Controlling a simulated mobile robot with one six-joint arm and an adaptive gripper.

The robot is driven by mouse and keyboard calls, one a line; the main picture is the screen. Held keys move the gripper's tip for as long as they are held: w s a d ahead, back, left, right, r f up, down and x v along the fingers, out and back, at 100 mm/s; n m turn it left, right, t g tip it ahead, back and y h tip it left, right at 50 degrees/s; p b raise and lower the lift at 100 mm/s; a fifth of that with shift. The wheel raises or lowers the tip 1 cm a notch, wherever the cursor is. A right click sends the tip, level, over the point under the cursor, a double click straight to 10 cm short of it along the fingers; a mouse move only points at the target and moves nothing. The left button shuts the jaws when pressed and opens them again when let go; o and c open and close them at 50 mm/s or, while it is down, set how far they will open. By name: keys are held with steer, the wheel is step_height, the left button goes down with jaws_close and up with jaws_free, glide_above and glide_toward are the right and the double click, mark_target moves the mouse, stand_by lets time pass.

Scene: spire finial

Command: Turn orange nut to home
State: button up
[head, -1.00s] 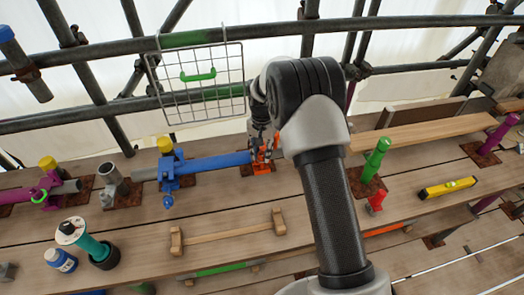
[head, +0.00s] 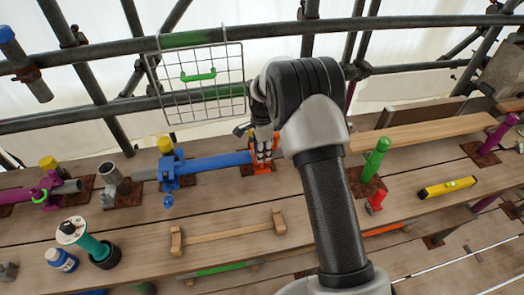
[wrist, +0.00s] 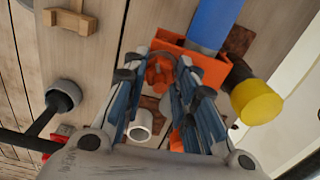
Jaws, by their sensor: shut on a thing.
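The orange nut (wrist: 159,74) shows in the wrist view between my fingertips, against the orange coupler (wrist: 212,64). My gripper (wrist: 162,70) is shut on the nut, with one finger on either side of it. In the head view, the orange coupler (head: 262,168) sits at the right end of the blue tube (head: 216,162), and my gripper (head: 264,155) reaches down onto it. The nut is hidden there behind my fingers. The blue tube (wrist: 213,22) enters the coupler at the top of the wrist view.
A blue coupler (head: 172,172) holds the blue tube's left end. A wire basket (head: 200,85) hangs behind. A green post (head: 376,158) and yellow level (head: 447,187) are to the right. A yellow cap (wrist: 258,101) is close beside the coupler. A wooden piece (head: 228,235) lies in front.

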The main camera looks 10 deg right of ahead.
steer(key=m, duration=0.5)
stand_by(0.6)
steer(key=o, duration=1.1)
steer(key=shift+c, duration=0.2)
steer(key=shift+r, duration=0.1)
step_height(320, 180, up, 12)
